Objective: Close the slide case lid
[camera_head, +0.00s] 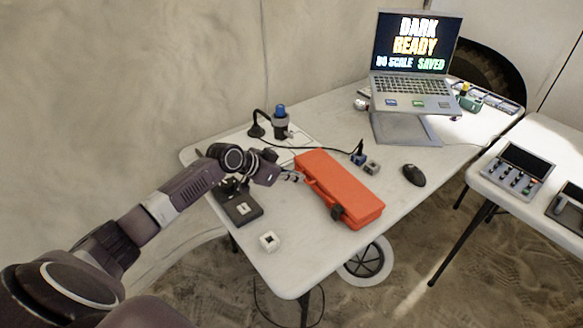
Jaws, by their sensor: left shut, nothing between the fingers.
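The slide case (340,188) is a long orange-red box lying on the white table. Its lid looks down flat over the box, though I cannot tell whether it is latched. A dark latch or clasp (337,212) shows at its near end. My left gripper (297,177) is at the case's left end, beside its upper left edge. The fingers look closed with nothing held, and I cannot tell whether they touch the case. My right gripper is not in view.
Behind are a blue-topped instrument (280,119), a mouse (413,175) and a laptop (412,84) on a stand. A second table (541,145) stands right.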

